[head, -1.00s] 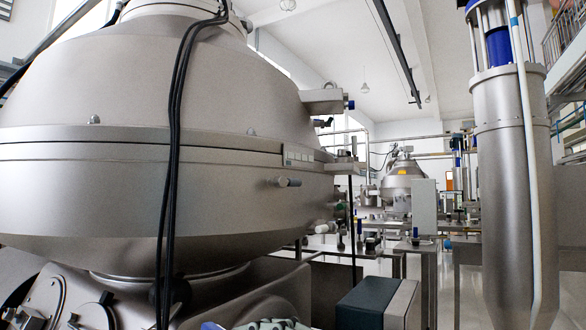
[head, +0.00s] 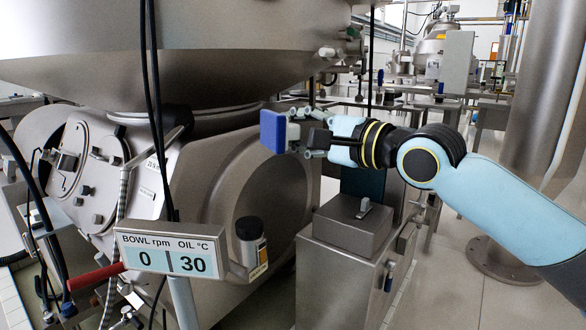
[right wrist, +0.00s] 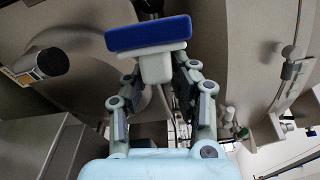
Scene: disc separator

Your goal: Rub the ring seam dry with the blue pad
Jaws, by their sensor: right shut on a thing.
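The blue pad (head: 273,132) is held upright at the end of my right gripper (head: 302,136), in front of the separator's lower body. In the right wrist view, the blue pad (right wrist: 148,35) has a pale grip block (right wrist: 155,66) behind it, and the fingers of my right gripper (right wrist: 156,76) close on that block from both sides. The pad looks apart from the steel. The underside of the separator's big bowl (head: 150,65) fills the upper left of the head view. The ring seam is out of the head view. My left gripper is not in view.
A display (head: 172,258) reading 0 and 30 stands in front, with a dark-capped bottle (head: 251,248) beside it. A steel cabinet (head: 345,275) stands below my right gripper. Black cables (head: 157,120) hang before the bowl. Open floor (head: 460,290) lies at the right.

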